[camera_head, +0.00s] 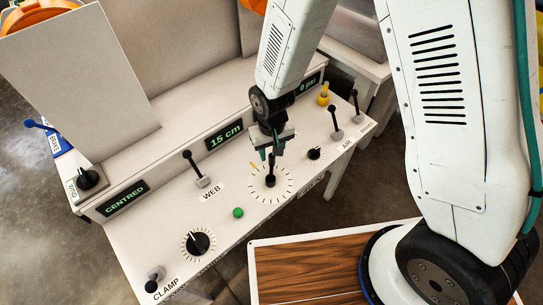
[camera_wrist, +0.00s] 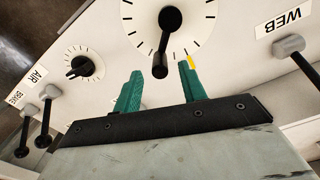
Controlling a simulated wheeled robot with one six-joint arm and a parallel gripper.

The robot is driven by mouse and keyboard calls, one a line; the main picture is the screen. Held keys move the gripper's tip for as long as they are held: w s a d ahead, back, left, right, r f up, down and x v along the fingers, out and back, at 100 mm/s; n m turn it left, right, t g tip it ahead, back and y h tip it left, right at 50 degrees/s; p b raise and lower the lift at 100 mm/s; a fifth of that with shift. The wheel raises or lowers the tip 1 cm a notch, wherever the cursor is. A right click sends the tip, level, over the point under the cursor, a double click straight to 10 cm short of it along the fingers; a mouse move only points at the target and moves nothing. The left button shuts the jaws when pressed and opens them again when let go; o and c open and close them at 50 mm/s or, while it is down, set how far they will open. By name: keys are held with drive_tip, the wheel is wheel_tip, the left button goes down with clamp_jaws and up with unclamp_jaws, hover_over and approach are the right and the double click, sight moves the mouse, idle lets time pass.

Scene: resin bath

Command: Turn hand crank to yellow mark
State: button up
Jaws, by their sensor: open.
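The hand crank (camera_head: 270,180) is black and sits at the centre of a ring of tick marks on the pale panel. In the wrist view its arm (camera_wrist: 165,42) runs from the hub toward my gripper. The yellow mark (camera_head: 252,165) is on the ring, left of the crank; in the wrist view it shows (camera_wrist: 190,62) beside the right finger, to the right of the crank knob. My gripper (camera_head: 272,151) is open and empty, close to the crank. Its green fingers (camera_wrist: 158,88) lie on either side of the knob's line; I cannot tell whether they touch it.
A small dial (camera_head: 314,153) and the AIR lever (camera_head: 334,122) stand right of the crank. A WEB lever (camera_head: 195,168), green button (camera_head: 238,212) and CLAMP dial (camera_head: 198,242) lie left. A display reading 15 cm (camera_head: 224,135) is behind. A wooden-topped surface (camera_head: 305,265) is in front.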

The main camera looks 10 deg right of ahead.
sight(271, 156)
drive_tip(key=shift+f, duration=1.7)
clamp_jaws()
drive_tip(key=a+n, duration=0.1)
drive_tip(key=n, duration=0.1)
drive_tip(key=a+n, duration=0.1)
drive_tip(key=n, duration=0.1)
drive_tip(key=shift+s+a+n, duration=0.2)
drive_tip(key=shift+a+n, duration=0.25)
drive_tip(key=shift+n, duration=0.75)
drive_tip(key=shift+s+a+n, duration=0.2)
drive_tip(key=shift+a+n, duration=0.25)
drive_tip(key=shift+n, duration=0.75)
